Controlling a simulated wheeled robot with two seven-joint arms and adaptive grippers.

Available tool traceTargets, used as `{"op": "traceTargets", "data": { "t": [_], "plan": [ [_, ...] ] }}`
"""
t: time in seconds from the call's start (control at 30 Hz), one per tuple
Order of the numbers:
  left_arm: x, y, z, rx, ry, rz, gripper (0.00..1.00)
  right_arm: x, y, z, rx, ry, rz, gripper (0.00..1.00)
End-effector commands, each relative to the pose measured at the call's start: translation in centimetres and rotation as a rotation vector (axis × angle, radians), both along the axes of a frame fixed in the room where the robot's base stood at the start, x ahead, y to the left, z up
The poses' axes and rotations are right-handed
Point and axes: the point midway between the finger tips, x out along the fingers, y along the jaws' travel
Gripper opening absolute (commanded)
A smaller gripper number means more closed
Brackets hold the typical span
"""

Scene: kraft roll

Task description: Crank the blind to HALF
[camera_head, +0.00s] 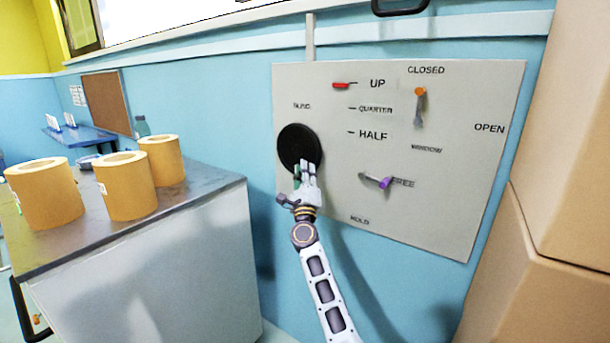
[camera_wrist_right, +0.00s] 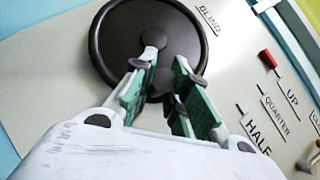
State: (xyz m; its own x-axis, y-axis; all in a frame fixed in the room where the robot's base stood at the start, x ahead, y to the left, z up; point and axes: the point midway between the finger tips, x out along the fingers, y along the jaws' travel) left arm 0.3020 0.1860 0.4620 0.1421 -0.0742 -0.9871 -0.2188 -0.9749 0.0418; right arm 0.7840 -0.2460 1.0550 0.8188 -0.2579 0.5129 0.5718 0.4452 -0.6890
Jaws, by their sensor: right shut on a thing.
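The blind crank is a round black wheel (camera_head: 299,148) on the left of a pale wall panel (camera_head: 450,215), and it also fills the top of the right wrist view (camera_wrist_right: 110,45). My right gripper (camera_head: 308,172) is at the wheel's lower right edge. In the right wrist view its green-padded fingers (camera_wrist_right: 162,82) are closed in front of the wheel on the crank's handle, which they mostly hide. The red blind pointer (camera_head: 341,85) stands at UP, above the QUARTER and HALF marks (camera_head: 372,134). My left gripper is not in view.
An orange-tipped window lever (camera_head: 420,104) is near CLOSED. A purple-tipped lever (camera_head: 382,182) points to FREE. Several kraft rolls (camera_head: 124,187) stand on a counter (camera_head: 215,185) at left. Stacked cardboard boxes (camera_head: 575,130) stand close at right.

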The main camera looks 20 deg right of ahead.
Motion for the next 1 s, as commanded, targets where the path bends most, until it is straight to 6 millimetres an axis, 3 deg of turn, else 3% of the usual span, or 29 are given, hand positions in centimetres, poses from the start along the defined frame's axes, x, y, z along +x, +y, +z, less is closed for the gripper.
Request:
{"op": "traceTargets", "data": {
  "t": [0.6,0.63,0.77,1.0],
  "plan": [
    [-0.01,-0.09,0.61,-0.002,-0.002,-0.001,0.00,0.06,0.08,-0.29,0.005,-0.001,0.002,0.00],
    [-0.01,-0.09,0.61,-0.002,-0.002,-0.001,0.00,0.05,0.08,-0.28,0.005,-0.001,0.002,0.19],
    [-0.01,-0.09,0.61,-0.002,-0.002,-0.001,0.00,0.05,0.07,-0.22,0.005,-0.002,0.001,0.36],
    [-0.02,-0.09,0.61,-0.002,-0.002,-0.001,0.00,0.03,0.03,-0.11,0.005,-0.003,0.001,0.38]
  ]
}}
